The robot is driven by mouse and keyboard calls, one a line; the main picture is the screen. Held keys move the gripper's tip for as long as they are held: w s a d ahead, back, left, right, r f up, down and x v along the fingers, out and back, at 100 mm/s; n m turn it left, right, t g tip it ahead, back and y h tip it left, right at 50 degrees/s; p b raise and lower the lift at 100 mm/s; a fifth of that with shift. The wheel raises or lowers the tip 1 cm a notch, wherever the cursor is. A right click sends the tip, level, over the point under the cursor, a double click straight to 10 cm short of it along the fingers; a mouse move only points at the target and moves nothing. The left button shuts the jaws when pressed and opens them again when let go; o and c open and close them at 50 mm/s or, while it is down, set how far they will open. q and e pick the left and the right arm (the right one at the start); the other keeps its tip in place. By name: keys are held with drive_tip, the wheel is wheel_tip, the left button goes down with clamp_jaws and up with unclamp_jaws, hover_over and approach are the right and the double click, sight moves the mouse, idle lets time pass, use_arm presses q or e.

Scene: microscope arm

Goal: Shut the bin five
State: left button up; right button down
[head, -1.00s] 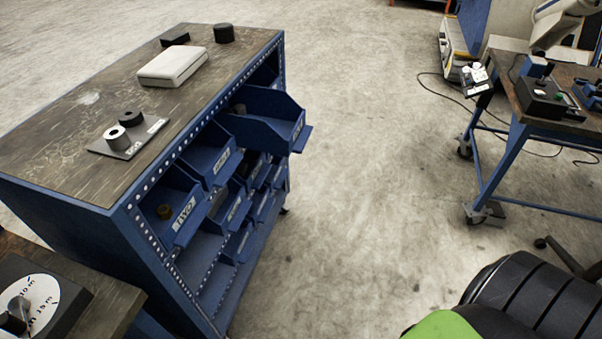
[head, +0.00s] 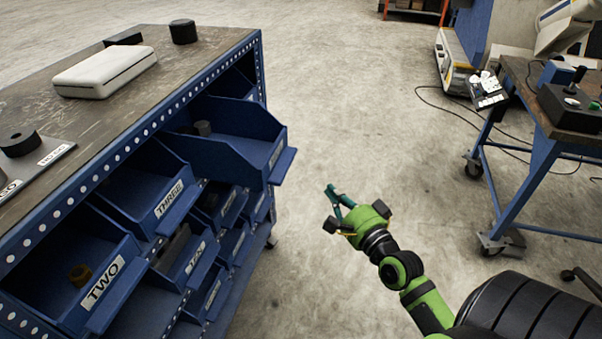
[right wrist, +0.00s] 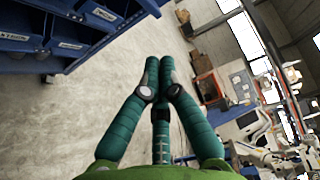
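A blue bin (head: 235,147) on the rack's top row juts far out past its neighbours, with a small dark round piece (head: 203,128) inside. Its front label is seen too edge-on to read, so I cannot tell whether it is bin five. My right gripper (head: 334,194) is in front of the rack, right of this bin and apart from it. In the right wrist view its teal fingers (right wrist: 160,65) come together at the tips with nothing between them. My left gripper is not in view.
Bins labelled TWO (head: 100,283) and THREE (head: 169,198) sit left of the jutting bin, with more bins below. A white case (head: 105,72) lies on the rack top. A blue-legged table (head: 541,160) stands right. The floor (head: 340,100) between is clear.

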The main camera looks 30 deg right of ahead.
approach(292, 161)
drive_tip(key=w+d, duration=0.2)
drive_tip(key=d, duration=0.1)
drive_tip(key=w+a, duration=0.1)
drive_tip(key=w+a+p, duration=0.1)
drive_tip(key=shift+w+a+r, duration=0.1)
drive_tip(key=shift+w+r, duration=0.1)
drive_tip(key=shift+w, duration=0.1)
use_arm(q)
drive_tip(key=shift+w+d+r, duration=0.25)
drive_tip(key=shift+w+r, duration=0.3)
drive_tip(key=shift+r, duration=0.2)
use_arm(e)
drive_tip(key=shift+w+a, duration=0.3)
